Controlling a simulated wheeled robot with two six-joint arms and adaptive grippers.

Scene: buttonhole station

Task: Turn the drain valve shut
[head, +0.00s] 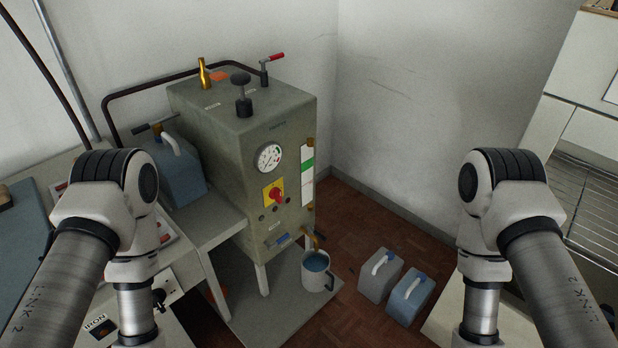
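The grey-green boiler cabinet (225,145) stands in the middle. Low on its front is a small blue part (283,240), possibly the drain valve's handle or label; it is too small to tell. Beside it, a brass spout (319,237) sticks out at the lower right edge. A light metal jug (318,272) with bluish liquid inside stands below the spout. I cannot tell whether liquid is running. My two arms come in from the left and right and bend down out of the picture. Both grippers are hidden below the bottom edge, away from the cabinet.
The front also has a gauge (269,157) and a red knob on a yellow plate (273,194). A black knob (242,92) and red-handled lever (271,60) are on top. A blue-grey can (178,180) is left; two canisters (380,276) (410,296) stand on the floor right.

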